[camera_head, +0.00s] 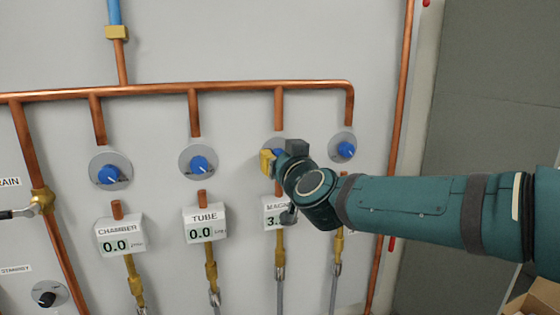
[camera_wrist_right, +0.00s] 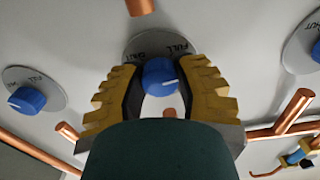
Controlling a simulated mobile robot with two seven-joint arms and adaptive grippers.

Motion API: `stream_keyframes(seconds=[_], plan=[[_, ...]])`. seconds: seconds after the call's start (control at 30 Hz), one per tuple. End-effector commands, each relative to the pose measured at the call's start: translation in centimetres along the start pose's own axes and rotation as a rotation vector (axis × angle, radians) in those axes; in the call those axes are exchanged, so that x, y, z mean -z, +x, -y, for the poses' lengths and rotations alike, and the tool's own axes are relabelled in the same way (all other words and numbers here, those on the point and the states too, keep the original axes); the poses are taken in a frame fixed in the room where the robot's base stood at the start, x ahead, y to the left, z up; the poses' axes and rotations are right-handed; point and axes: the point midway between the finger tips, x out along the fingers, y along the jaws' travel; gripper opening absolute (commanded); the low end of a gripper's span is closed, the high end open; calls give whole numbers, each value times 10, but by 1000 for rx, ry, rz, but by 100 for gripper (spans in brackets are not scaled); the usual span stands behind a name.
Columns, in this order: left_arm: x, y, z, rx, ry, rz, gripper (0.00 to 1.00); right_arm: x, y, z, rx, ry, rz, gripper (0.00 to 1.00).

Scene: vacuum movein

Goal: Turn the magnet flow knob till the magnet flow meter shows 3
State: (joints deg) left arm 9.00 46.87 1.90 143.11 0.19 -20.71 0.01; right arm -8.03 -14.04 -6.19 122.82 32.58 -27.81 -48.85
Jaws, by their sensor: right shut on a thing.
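The magnet flow knob is a blue knob (camera_wrist_right: 160,77) with a white mark, on a grey round plate (camera_wrist_right: 160,44) marked FULL and SHUT. In the head view it is mostly hidden behind my right gripper (camera_head: 270,160). In the right wrist view my right gripper (camera_wrist_right: 160,85) has its yellow fingers on both sides of the knob, shut on it. The magnet flow meter (camera_head: 274,212) is a white box below the knob. It reads "3." and the rest of the number is hidden by my right arm. My left gripper is not in view.
The chamber knob (camera_head: 108,173) and tube knob (camera_head: 199,164) sit to the left; their meters (camera_head: 115,245) (camera_head: 205,233) read 0.0. Another blue knob (camera_head: 346,149) is close on the right. A copper pipe (camera_head: 180,88) runs above. A cardboard box (camera_head: 540,297) stands at lower right.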

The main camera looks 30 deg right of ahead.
Motion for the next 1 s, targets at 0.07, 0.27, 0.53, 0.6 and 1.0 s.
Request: stream_keyframes(seconds=[0.07,0.27,0.53,0.6,1.0], plan=[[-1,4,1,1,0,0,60,-1,0,0,-1,53,-2,0],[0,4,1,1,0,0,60,0,0,0,-1,95,0,0],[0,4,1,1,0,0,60,0,0,0,-1,93,-1,66],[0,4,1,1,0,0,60,0,0,0,-1,92,-1,66],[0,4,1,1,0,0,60,1,-10,-1,-1,93,-2,66]])
